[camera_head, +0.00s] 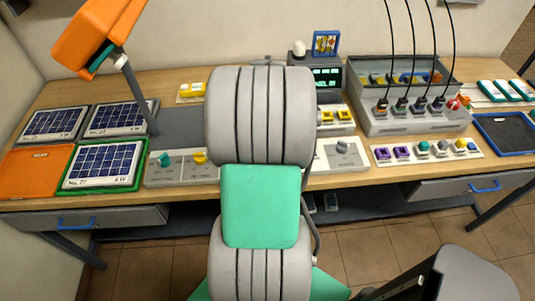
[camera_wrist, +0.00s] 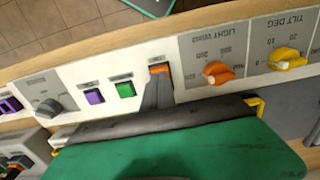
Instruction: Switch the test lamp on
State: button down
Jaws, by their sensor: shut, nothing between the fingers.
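The test lamp appears to be the orange lamp head (camera_head: 100,35) on a grey post over the solar panels; no glow shows on it. In the wrist view, a white control panel (camera_wrist: 205,85) carries an orange part (camera_wrist: 160,69), likely a switch, between a green button (camera_wrist: 125,90) and the orange LIGHT knob (camera_wrist: 217,72). My gripper (camera_wrist: 159,82) is shut and empty, its fingertips at the orange part and partly covering it. I cannot tell whether they touch. In the head view my arm hides the gripper and this part of the panel.
A purple button (camera_wrist: 94,97) and a yellow TILT knob (camera_wrist: 288,58) flank the spot. Solar panels (camera_head: 103,165) lie at the bench's left. A grey unit with black cables (camera_head: 415,122) stands at the right. A dark chair back (camera_head: 450,275) is at the front right.

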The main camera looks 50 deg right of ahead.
jog(key=shift+f+b, duration=0.65)
jog(key=shift+f, duration=0.35)
dwell(0.3)
jog(key=shift+r, duration=0.1)
notch_tip(320, 180, up, 7)
jog(key=p, duration=0.5)
dwell(0.4)
